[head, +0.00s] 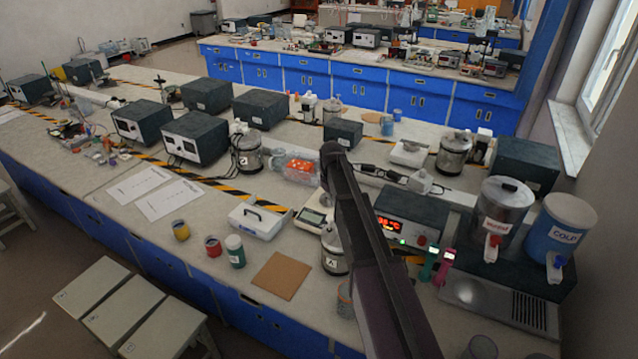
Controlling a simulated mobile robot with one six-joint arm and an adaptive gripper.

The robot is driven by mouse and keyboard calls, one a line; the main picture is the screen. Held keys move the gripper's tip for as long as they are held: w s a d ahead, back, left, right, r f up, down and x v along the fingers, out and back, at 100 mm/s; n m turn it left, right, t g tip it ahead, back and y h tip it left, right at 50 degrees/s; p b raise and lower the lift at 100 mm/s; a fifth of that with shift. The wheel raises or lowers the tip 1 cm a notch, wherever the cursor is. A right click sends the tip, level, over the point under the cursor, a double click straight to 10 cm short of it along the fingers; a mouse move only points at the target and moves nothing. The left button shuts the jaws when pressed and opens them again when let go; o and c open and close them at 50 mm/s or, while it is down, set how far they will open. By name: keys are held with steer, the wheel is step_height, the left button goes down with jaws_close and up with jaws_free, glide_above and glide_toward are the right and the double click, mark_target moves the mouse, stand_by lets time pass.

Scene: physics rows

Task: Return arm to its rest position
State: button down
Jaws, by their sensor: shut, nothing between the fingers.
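My arm (365,240) rises from the bottom edge of the head view and reaches up over the workbench (130,215). Its dark, rounded far end shows near the middle of the picture. I cannot make out any fingers there, so my gripper is not seen. The arm hides part of the bench behind it. No held object shows.
Close to the arm are a lit heater box (408,222), a metal canister (333,255), a scale (312,218) and a white case (258,220). Hot (505,205) and blue cold (560,232) dispensers stand at right. A cork mat (281,276) lies in front.

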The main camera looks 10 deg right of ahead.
steer(key=s+f+m+b, duration=0.2)
steer(key=s+f+b, duration=0.2)
steer(key=s, duration=1)
steer(key=s+f+m+b, duration=0.2)
steer(key=s+f+b, duration=0.2)
steer(key=s, duration=1.1)
steer(key=shift+d+m, duration=0.25)
steer(key=shift+m, duration=0.15)
